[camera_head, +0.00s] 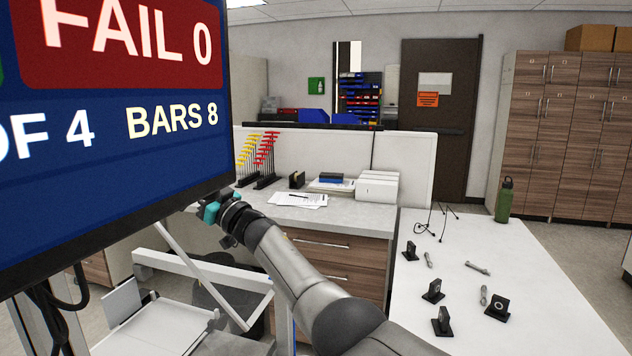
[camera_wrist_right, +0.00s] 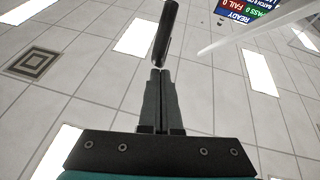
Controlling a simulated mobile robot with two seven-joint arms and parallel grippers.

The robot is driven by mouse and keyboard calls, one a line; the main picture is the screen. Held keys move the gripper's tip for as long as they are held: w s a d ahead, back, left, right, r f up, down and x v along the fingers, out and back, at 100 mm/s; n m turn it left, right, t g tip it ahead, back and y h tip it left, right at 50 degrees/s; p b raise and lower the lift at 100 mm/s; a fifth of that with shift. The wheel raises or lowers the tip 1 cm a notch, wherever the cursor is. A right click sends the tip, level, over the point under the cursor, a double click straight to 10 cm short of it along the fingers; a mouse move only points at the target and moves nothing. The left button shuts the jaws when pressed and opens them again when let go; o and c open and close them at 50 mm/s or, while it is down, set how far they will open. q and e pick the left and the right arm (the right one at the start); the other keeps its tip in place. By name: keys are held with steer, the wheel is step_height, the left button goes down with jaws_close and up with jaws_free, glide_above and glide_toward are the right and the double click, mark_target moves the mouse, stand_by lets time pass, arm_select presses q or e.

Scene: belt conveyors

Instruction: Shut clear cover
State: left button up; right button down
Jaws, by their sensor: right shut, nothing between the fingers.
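In the head view my right arm reaches from the bottom right toward the screen's lower right corner. Its teal wrist (camera_head: 212,212) is there, and the fingers are hidden or too small to make out. In the right wrist view my right gripper (camera_wrist_right: 160,72) is shut and empty, pointing up toward the ceiling. A dark bar (camera_wrist_right: 166,35) lies just beyond the fingertips; I cannot tell whether they touch. A pale strip (camera_wrist_right: 255,28) beside it may be an edge of the clear cover. A white frame (camera_head: 205,270) with slanted bars stands below my wrist. My left gripper is out of view.
A large screen (camera_head: 110,120) blocks the left side. A grey-topped drawer desk (camera_head: 335,222) stands behind my wrist. A white table (camera_head: 540,290) at right carries black blocks, small metal parts and a green bottle (camera_head: 504,200).

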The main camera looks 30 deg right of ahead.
steer(key=shift+w+a+f+g, duration=0.3)
steer(key=shift+w+a+f, duration=0.05)
steer(key=shift+w+a, duration=0.2)
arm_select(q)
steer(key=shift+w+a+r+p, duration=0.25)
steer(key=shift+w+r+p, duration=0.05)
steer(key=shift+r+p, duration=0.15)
arm_select(e)
steer(key=shift+w+a+f+n+g+h, duration=0.3)
steer(key=shift+w+a+f+g+h, duration=0.5)
steer(key=shift+w+f+g, duration=0.25)
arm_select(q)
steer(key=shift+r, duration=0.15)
